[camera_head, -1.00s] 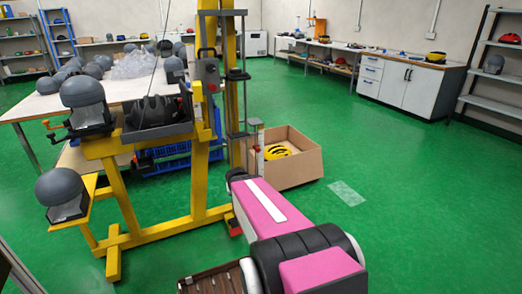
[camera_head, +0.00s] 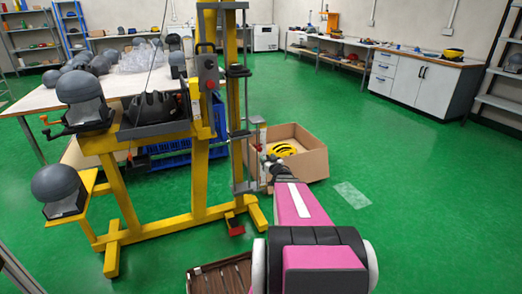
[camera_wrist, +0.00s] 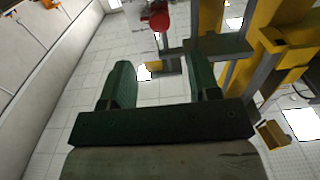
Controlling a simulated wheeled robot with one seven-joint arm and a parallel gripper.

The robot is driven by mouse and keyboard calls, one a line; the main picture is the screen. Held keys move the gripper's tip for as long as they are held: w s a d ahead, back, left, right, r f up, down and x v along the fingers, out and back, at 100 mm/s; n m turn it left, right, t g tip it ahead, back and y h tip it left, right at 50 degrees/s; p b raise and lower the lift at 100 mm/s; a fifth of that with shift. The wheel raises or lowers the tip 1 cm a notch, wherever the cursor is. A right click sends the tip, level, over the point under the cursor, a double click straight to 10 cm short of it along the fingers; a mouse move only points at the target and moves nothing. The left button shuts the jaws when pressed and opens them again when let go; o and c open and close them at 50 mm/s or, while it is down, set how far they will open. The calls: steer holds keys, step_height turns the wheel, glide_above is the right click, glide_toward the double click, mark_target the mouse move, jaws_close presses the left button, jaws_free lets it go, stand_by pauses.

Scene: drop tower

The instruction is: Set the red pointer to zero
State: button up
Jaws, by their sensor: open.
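My gripper (camera_head: 271,162) is close to this upright, in front of the cardboard box. In the wrist view my gripper (camera_wrist: 162,82) has its two dark green fingers apart with nothing between them. A round red piece (camera_wrist: 159,20) shows beyond the fingertips, apart from them; I cannot tell whether it is the pointer.
The cardboard box (camera_head: 305,163) with a yellow helmet stands just behind my gripper. A grey control box (camera_head: 208,75) with a red button is on the tower. A red block (camera_head: 235,228) lies at its foot.

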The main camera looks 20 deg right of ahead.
mark_target(260, 149)
steer(key=w, duration=1)
steer(key=shift+w+a, duration=0.2)
steer(key=shift+w, duration=0.1)
